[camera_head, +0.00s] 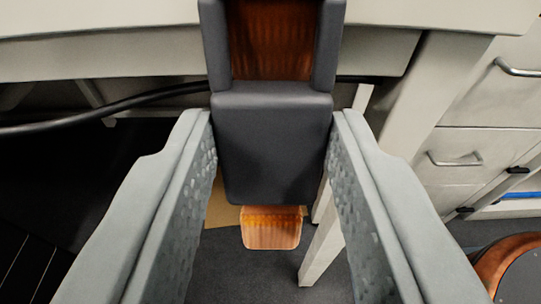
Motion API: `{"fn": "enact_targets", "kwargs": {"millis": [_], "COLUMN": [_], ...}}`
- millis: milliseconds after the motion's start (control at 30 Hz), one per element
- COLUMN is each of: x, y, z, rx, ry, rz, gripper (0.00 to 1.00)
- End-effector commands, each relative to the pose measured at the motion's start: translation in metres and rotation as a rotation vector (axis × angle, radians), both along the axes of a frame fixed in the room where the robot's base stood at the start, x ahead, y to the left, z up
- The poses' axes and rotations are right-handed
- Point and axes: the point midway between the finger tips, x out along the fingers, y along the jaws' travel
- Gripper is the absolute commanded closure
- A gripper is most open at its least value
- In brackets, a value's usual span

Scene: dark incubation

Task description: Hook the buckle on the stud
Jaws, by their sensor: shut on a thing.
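My gripper (272,118) shows as two grey fingers with textured inner pads, one on each side of a dark grey block. The fingers are shut on this block, which looks like the body of the buckle (272,150). Beyond it, at the top of the view, two dark side bars frame a brown, ribbed panel (271,40). An orange, rounded end piece (271,228) shows below the block. I cannot make out the stud in this view.
A pale tabletop edge (130,45) crosses the top, with a black cable (110,110) under it. A white leg (325,250) stands below. White drawers (460,155) are at right. A round copper-rimmed dark thing (525,275) is at lower right.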

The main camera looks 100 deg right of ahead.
Motion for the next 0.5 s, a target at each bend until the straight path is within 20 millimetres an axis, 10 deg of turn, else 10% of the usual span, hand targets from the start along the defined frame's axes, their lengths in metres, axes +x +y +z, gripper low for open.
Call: {"fn": "enact_targets", "kwargs": {"millis": [500], "x": [-0.006], "y": [-0.024], "z": [-0.002], "rx": [0.000], "ry": [0.000], "rz": [-0.001], "gripper": [0.91]}}
